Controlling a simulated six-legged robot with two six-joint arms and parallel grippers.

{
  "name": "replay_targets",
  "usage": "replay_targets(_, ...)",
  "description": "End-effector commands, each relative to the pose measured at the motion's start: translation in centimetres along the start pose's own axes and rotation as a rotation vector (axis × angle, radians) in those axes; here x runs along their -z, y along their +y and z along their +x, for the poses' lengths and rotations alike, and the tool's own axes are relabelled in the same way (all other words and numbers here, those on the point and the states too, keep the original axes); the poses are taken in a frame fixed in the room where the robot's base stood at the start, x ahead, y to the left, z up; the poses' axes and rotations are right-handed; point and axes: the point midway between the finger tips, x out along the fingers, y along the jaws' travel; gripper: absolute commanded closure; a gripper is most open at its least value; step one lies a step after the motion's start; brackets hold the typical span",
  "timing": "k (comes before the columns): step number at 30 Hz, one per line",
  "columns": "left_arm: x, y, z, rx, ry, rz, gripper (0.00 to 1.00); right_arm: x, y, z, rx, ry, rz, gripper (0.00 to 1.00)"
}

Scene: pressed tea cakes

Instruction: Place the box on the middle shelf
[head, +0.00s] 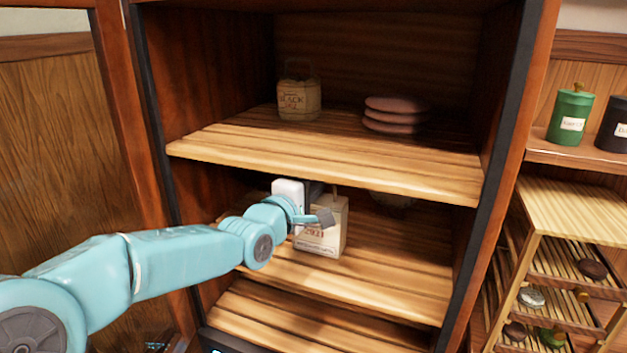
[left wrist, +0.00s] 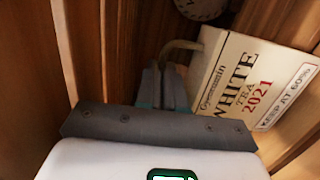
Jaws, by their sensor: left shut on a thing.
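A cream box (head: 322,238) with the print "WHITE TEA 2021" is at the left part of the middle shelf (head: 390,290), under the upper board. It also shows tilted in the left wrist view (left wrist: 245,85), with a curved tan handle at its top. My left gripper (head: 318,216) is shut on the box at its handle side; the fingers (left wrist: 163,85) hide the exact grip. The box's base looks to be at the shelf surface, but I cannot tell whether it touches. My right gripper is in neither view.
The upper shelf (head: 300,155) holds a "BLACK" tea container (head: 299,98) and a stack of pinkish discs (head: 394,115). A dim round thing (head: 393,200) is at the back of the middle shelf. The middle shelf's right front is clear. A lower shelf (head: 290,318) lies below.

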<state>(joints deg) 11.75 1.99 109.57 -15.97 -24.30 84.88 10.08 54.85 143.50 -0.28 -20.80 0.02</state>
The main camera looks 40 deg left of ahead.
Motion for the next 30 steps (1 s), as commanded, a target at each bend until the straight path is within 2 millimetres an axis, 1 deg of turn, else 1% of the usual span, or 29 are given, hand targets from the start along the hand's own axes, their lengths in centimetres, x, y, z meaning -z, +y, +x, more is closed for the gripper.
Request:
replay_targets(8, 0.0, -0.4, 0.0, -0.003, 0.0, 0.0, 1.0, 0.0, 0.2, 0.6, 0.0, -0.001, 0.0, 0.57)
replay_targets(9, 0.0, -0.3, 0.0, -0.001, 0.0, 0.0, 0.83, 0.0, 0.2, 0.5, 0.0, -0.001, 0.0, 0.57)
replay_targets(10, 0.0, -0.2, 0.0, -0.001, 0.0, 0.0, 0.73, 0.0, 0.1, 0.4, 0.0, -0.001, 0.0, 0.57)
replay_targets(11, 0.0, -0.2, 0.0, 0.0, 0.0, 0.0, 0.67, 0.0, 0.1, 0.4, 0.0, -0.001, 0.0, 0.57)
replay_targets(18, 0.0, -0.2, -0.1, -0.001, 0.0, 0.0, 0.67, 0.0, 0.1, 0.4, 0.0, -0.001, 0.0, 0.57)
replay_targets(22, 0.0, 0.1, -0.2, -0.001, 0.0, 0.0, 0.67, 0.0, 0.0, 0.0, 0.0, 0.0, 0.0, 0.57)
replay_targets(26, 0.1, -0.3, -2.5, -0.005, 0.002, 0.0, 0.67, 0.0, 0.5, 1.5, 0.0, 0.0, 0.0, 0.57)
replay_targets(30, 0.1, -0.4, -6.0, -0.006, 0.002, 0.001, 0.67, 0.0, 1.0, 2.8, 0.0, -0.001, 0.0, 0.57)
